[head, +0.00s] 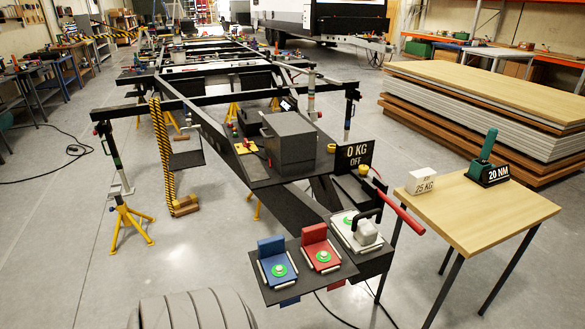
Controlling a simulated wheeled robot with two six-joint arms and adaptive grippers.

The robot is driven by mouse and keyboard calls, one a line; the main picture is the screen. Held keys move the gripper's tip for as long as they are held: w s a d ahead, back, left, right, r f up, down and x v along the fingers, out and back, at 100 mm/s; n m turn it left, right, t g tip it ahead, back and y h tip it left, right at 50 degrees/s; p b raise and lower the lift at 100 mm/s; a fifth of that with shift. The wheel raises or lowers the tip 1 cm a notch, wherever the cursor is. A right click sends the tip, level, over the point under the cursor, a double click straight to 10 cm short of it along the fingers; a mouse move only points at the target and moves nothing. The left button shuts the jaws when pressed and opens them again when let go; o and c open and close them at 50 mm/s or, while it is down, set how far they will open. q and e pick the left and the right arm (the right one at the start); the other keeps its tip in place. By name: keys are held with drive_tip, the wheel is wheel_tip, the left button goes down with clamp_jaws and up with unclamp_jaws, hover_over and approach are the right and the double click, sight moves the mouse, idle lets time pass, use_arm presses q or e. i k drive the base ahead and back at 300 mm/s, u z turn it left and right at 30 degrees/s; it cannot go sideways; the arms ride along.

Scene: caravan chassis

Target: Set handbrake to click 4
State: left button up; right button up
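The handbrake appears to be the lever with a red grip (398,208) at the front right of the chassis. Its red grip slants up to the left from beside the coupling area, and a black curved handle (367,214) stands just left of it. The lever's lower end and any click marks are too small or hidden to tell. The dark chassis frame (212,125) runs away to the back. Neither of my grippers shows in the head view.
A wooden table (470,215) stands right of the lever, with a 25 KG block (422,181) and a green tool on a 20 NM stand (488,172). Blue (277,263) and red (320,250) pads sit left of it. A ribbed grey tyre-like thing (195,310) is at the bottom.

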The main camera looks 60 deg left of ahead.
sight(407, 218)
drive_tip(key=u, duration=1.45)
drive_tip(key=i, duration=0.2)
